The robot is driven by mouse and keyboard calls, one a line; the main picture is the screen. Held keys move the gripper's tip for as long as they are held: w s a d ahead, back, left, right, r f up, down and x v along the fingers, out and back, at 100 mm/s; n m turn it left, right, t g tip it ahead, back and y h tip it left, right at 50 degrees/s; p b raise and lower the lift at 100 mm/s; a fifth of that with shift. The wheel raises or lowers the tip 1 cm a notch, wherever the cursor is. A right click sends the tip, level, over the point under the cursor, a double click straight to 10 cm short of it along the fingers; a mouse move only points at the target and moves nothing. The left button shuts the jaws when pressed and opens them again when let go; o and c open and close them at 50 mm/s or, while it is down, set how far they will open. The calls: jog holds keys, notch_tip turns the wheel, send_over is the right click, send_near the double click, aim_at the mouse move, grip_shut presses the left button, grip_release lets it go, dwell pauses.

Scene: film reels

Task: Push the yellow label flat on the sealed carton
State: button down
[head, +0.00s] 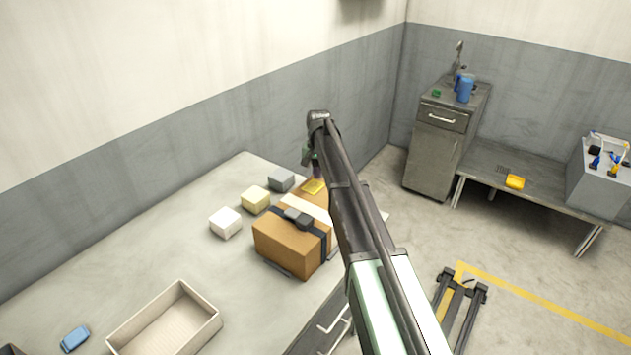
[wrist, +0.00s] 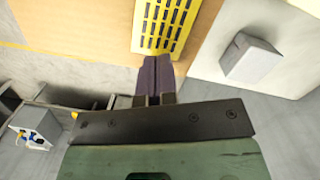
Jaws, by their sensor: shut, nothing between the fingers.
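The sealed carton (head: 283,244) stands on the worktable, brown, with a pale tape strip and a dark strap around it. The yellow label (head: 314,187) is on the carton's top toward the far end. In the wrist view the label (wrist: 165,24) shows rows of dark slots and is cut off by the top edge. My gripper (head: 317,171) is above the carton at the label. Its purple-grey fingers (wrist: 157,66) are closed together and empty, with their tips at the label's lower edge. I cannot tell whether they touch it or whether the label lies fully flat.
Grey (head: 281,180), yellowish (head: 256,199) and white (head: 226,221) blocks stand left of the carton. An open beige tray (head: 210,326) and a blue item (head: 75,338) are at the table's front left. A cabinet (head: 432,150) and low bench (head: 543,197) stand across the floor.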

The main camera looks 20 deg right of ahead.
notch_tip(320, 180, up, 11)
jog(key=p, duration=1)
jog(key=shift+w+d+p, duration=0.25)
jog(key=shift+w+p, duration=0.15)
jog(key=shift+w, duration=0.05)
jog(key=shift+f, duration=0.15)
jog(key=s+a+f+n+b, duration=0.2)
jog(key=s+a, duration=0.1)
jog(key=s, duration=0.9)
jog(key=s+a+f+n+b, duration=0.1)
jog(key=s+a+f+b, duration=0.1)
jog(key=s, duration=1)
jog(key=s+a+f+n+t+b, duration=0.1)
jog(key=s+a+f+n+b, duration=0.1)
jog(key=s, duration=1)
jog(key=a+f+b, duration=0.1)
jog(key=a, duration=0.1)
jog(key=shift+s+a+n+h, duration=0.3)
jog(key=shift+a, duration=0.1)
